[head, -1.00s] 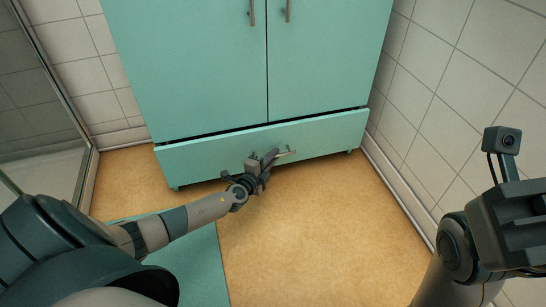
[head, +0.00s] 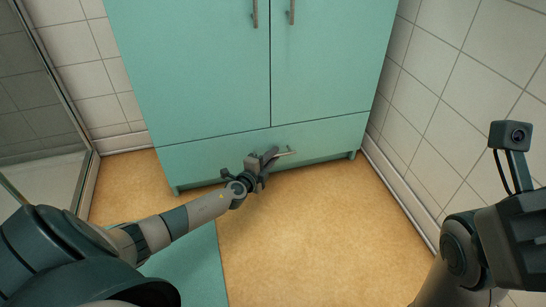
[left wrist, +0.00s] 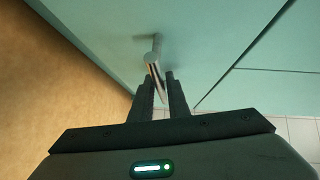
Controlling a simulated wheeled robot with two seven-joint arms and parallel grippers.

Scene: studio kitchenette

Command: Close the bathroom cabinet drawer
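The teal bathroom cabinet drawer (head: 215,157) is the wide low front under two tall doors. Its front lies flush with the cabinet, with only a thin seam above it. Its metal bar handle (head: 286,153) sticks out near the middle and also shows in the left wrist view (left wrist: 153,66). My left gripper (head: 269,158) is at the handle. In the left wrist view its two fingers (left wrist: 160,82) stand close together on both sides of the bar, with the bar filling the narrow gap. My right arm is at the lower right, its fingers not clearly visible.
Two cabinet doors with upright handles (head: 254,13) are shut above. A tiled wall (head: 455,85) stands close on the right, and a glass shower panel (head: 35,95) on the left. A teal mat (head: 195,265) lies on the floor. The tan floor (head: 310,235) in front is clear.

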